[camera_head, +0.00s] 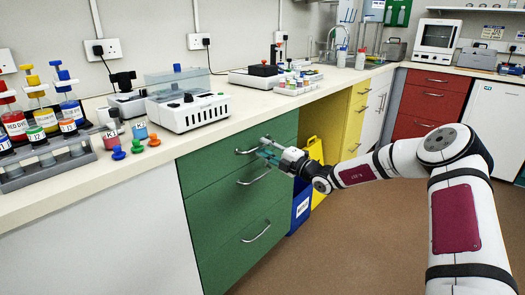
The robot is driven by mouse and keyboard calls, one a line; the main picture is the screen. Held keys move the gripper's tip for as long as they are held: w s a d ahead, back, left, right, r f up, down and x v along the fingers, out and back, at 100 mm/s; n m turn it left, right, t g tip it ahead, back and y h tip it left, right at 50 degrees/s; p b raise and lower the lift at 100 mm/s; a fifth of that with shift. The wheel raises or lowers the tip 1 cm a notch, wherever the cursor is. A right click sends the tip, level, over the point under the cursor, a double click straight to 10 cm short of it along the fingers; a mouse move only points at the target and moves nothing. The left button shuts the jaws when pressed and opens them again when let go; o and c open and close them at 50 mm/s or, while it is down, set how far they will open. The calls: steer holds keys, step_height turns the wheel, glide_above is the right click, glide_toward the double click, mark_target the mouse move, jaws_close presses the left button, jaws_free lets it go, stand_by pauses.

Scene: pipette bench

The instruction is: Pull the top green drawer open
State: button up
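The green drawer unit (215,225) stands under the white worktop, with three drawers one above another. The top green drawer (208,163) looks flush with the unit. Its silver bar handle (246,152) is near the drawer's right part, its right end partly hidden by my gripper. My gripper (262,152), with teal fingers, is at the right end of this handle, in front of the drawer front. Whether its fingers are apart or closed on the handle is too small to tell. The middle handle (254,179) and bottom handle (257,233) are clear of it.
Blue and yellow bins (301,205) stand just right of the green unit, beside my forearm. Reagent bottles (40,110) and a white instrument (190,110) stand on the worktop above. The brown floor (345,235) in front is clear.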

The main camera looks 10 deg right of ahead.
steer(key=shift+x, duration=0.85)
steer(key=shift+c, duration=0.3)
jaws_close()
steer(key=shift+s, duration=0.1)
